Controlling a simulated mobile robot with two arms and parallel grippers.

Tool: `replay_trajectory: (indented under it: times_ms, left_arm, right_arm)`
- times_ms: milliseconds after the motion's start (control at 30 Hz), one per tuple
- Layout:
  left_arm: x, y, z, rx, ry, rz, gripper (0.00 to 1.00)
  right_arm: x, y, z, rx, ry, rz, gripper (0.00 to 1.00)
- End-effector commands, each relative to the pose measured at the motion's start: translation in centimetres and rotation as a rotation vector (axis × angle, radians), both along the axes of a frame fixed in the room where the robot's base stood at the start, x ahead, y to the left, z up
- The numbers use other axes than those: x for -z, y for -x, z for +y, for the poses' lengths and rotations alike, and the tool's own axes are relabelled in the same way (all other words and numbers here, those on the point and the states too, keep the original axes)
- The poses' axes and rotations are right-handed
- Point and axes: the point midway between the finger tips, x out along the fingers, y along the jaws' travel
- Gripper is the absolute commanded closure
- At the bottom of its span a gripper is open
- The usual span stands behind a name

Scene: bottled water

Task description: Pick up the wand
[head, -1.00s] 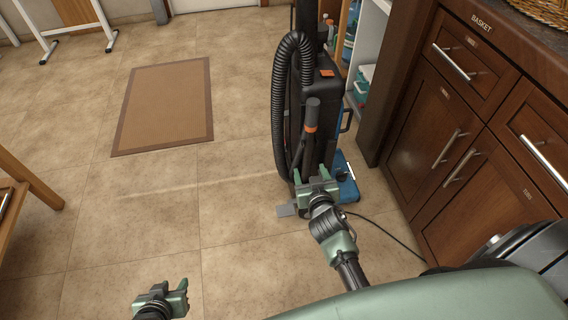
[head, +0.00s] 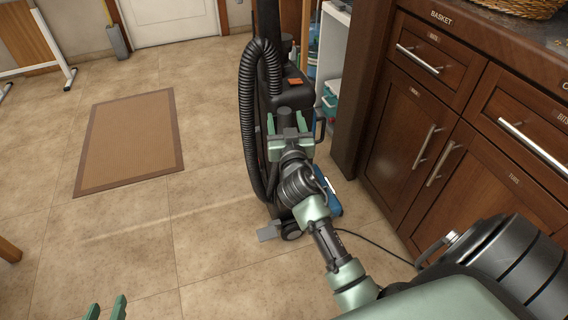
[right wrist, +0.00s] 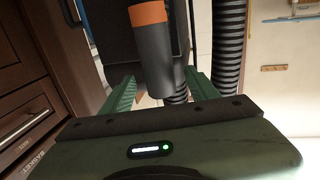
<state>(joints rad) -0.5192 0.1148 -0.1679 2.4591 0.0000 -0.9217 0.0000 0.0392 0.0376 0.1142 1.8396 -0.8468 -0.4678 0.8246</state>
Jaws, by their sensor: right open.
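The wand (right wrist: 153,55), a dark grey tube with an orange band, shows in the right wrist view, between the two green fingers of my right gripper (right wrist: 160,92). The fingers stand apart on either side of it and do not visibly touch it. In the head view my right gripper (head: 287,123) is open in front of the upright vacuum cleaner (head: 296,92) and hides most or all of the wand. My left gripper (head: 105,309) shows only its fingertips at the bottom edge, spread apart and empty.
The black ribbed hose (head: 249,130) loops down the vacuum's left side. A wooden cabinet (head: 400,130) with metal handles stands at right. A dark cord (head: 375,246) lies on the floor. A brown mat (head: 133,140) lies at left, with open tiled floor around it.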

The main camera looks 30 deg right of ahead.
Motion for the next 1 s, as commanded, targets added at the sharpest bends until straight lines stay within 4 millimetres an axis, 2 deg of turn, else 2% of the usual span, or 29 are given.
replay_trajectory:
  times_ms: [267, 367, 500, 1000]
  left_arm:
    - [-0.25, -0.22, -0.1, 0.001, 0.004, -0.016, 0.64]
    - [-0.24, -0.22, -0.1, 0.001, 0.004, -0.016, 0.64]
    - [-0.22, -0.21, -0.1, 0.001, 0.004, -0.015, 0.64]
    - [-0.05, -0.01, -0.04, 0.0, 0.001, 0.002, 0.64]
  right_arm:
    - [0.05, -0.51, -0.23, 0.0, -0.001, 0.002, 0.4]
    - [0.05, -0.5, -0.23, 0.0, -0.001, 0.002, 0.62]
    - [0.05, -0.49, -0.22, -0.001, 0.0, 0.001, 1.0]
    - [-0.29, -0.61, -0.29, -0.002, 0.0, -0.002, 1.0]
